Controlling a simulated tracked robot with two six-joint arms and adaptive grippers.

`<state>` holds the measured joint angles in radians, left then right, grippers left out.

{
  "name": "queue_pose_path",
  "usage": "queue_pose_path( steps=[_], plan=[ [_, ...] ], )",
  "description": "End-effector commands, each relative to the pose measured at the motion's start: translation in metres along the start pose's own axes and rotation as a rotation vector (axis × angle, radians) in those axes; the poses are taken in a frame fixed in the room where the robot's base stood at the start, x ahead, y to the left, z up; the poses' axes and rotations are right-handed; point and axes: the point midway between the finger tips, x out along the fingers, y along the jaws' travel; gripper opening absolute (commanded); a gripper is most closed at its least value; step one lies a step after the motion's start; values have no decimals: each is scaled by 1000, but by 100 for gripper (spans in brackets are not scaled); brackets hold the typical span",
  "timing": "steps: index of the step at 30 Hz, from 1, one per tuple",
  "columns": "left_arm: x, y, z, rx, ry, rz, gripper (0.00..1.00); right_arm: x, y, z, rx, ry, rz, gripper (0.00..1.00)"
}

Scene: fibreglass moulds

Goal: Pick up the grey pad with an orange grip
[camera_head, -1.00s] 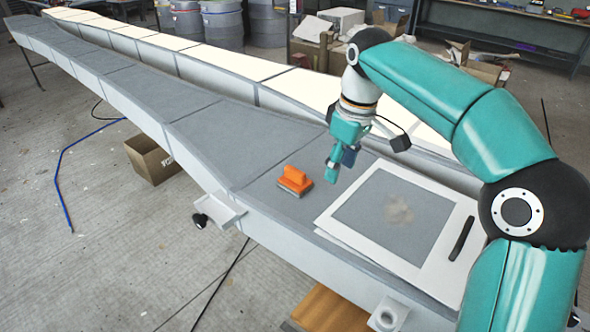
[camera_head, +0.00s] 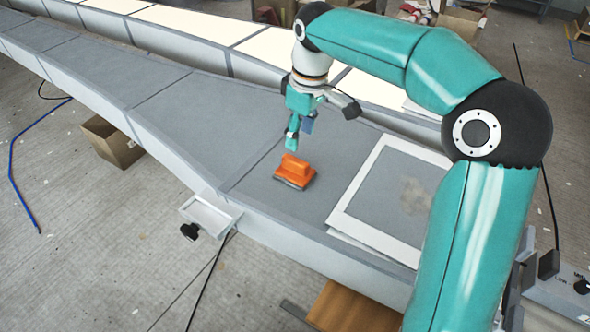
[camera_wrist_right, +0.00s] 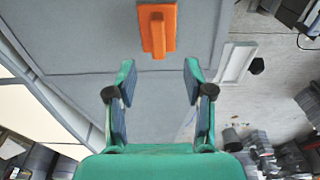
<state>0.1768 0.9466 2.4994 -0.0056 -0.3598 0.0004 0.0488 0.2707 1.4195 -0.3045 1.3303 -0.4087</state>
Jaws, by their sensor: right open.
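The grey pad with an orange grip (camera_head: 295,171) lies flat on the grey mould surface (camera_head: 215,120), near the front edge. In the right wrist view the orange grip (camera_wrist_right: 157,30) shows beyond the fingertips, near the top middle; its grey pad is hidden under it there. My right gripper (camera_head: 295,138) is above the mould, just behind the pad in the head view, and apart from it. In the right wrist view its two fingers (camera_wrist_right: 157,80) are spread with nothing between them. My left gripper is not in view.
A white-framed panel (camera_head: 350,228) with a grey middle and a pale stain lies to the right of the pad. A small bracket with a black knob (camera_head: 190,231) sticks out from the mould's front side. A cardboard box (camera_head: 112,142) stands on the floor.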

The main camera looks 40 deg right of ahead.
Motion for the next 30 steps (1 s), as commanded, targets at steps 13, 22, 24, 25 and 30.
queue_pose_path(
  steps=[13, 22, 24, 25, 30],
  plan=[
    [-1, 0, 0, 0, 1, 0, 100, 54, 2, 1, 4, -2, 0, 52],
    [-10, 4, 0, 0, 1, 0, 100, 92, 4, 0, 4, -4, -2, 52],
    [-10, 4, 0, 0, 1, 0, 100, 98, 4, 0, 5, -3, -2, 52],
    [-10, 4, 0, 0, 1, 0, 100, 100, 4, 0, 5, -3, -1, 52],
    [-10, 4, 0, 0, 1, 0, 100, 103, 5, -1, 5, 0, 0, 52]
  ],
)
